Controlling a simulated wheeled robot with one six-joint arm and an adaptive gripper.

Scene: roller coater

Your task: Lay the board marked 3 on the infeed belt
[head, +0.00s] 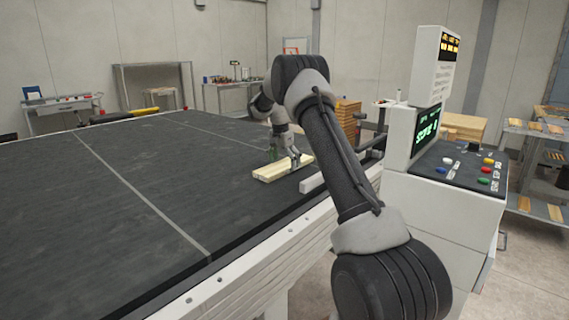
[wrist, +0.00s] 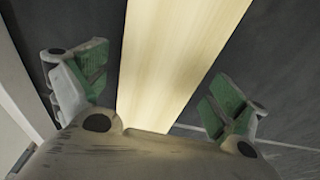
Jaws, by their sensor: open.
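A pale wooden board (head: 283,168) lies flat on the dark infeed belt (head: 120,200), near the belt's right edge. No number shows on it in these views. My gripper (head: 285,158) is above the board, with its fingers pointing down. In the wrist view the board (wrist: 180,60) runs between the two green-padded fingers of my gripper (wrist: 160,95). The fingers are wide apart, with a gap on each side of the board. Part of the board is hidden behind the gripper body.
A white guide bar (head: 318,180) lies along the belt edge beside the board. A control console (head: 425,150) with a screen and coloured buttons stands to the right. Racks with boards (head: 540,128) stand farther right. Most of the belt is clear.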

